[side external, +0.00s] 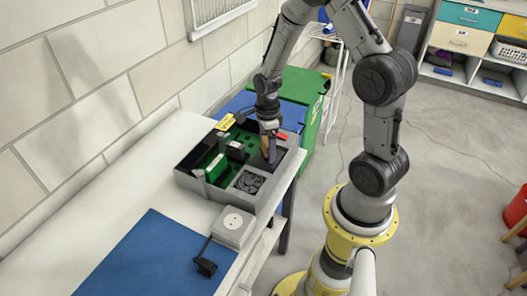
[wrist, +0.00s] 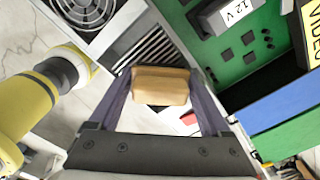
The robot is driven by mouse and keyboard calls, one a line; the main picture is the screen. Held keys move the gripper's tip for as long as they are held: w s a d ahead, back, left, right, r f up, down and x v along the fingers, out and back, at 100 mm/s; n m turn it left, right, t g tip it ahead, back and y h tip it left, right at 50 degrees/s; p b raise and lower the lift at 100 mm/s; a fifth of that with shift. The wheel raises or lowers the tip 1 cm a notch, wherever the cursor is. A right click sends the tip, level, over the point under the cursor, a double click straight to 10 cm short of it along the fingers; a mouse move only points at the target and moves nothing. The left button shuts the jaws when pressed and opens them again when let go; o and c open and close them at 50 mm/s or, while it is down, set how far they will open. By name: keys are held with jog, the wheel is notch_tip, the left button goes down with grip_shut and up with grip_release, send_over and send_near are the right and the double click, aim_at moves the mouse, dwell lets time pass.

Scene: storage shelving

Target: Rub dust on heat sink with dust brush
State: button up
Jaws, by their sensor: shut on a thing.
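My gripper (wrist: 160,100) is shut on a dust brush (wrist: 161,86), whose tan wooden block shows between the two dark fingers in the wrist view. In the side view my gripper (side external: 270,135) points down into the right part of a grey open computer case (side external: 187,184). The heat sink (wrist: 146,52) is a set of dark and light parallel fins just beyond the brush in the wrist view. The brush overlaps the near end of the fins in that view. I cannot tell whether it touches them. Dust is too small to make out.
The case also holds a fan (side external: 249,182), a green circuit board (wrist: 240,45) and a block marked 12 V (wrist: 227,14). A white box with a cable (side external: 233,226) and a blue mat (side external: 155,262) lie on the white table. A green bin (side external: 308,115) stands behind.

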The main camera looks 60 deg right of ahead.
aim_at(264, 164)
jog(key=shift+s+d, duration=0.1)
jog(key=shift+d, duration=1.45)
jog(key=shift+s+a, duration=0.4)
jog(key=shift+a, duration=3.15)
jog(key=shift+d+r, duration=0.1)
jog(key=shift+d, duration=3.45)
notch_tip(264, 164, up, 8)
jog(key=shift+a, duration=0.1)
